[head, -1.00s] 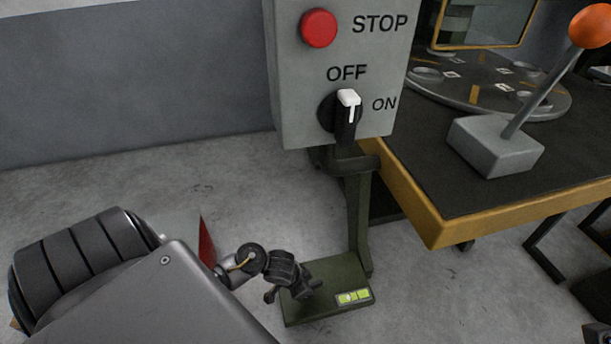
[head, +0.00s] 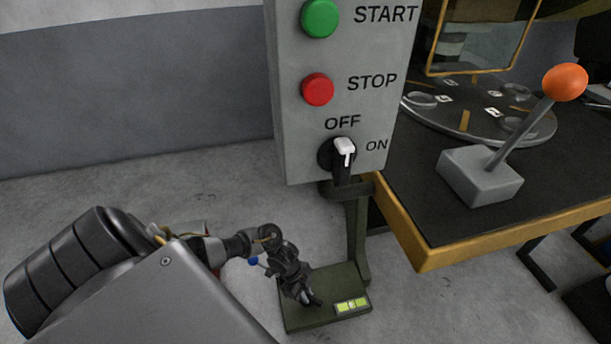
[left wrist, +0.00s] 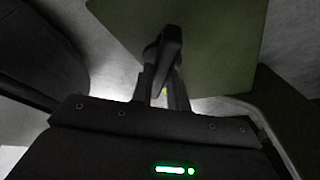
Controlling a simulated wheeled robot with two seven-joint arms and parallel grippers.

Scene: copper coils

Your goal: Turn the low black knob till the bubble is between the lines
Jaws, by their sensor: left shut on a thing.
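The green base plate (head: 325,318) of the control box's post stands on the floor. A yellow-green level vial (head: 352,306) lies on its right front part. A pale spot shows near the vial's middle between dark marks, too small to place exactly. My left gripper (head: 311,300) is over the plate's left part, left of the vial, pointing down. It is shut on the black knob, which the fingers mostly hide in the head view. In the left wrist view the dark knob (left wrist: 170,45) shows at the fingers, against the green plate (left wrist: 215,35). My right gripper is out of view.
The grey control box (head: 290,120) with start, stop and an off/on switch (head: 343,152) is above on a green post (head: 357,235). A dark table (head: 430,215) with a yellow edge and an orange-topped lever (head: 565,82) stands right. The floor left is open.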

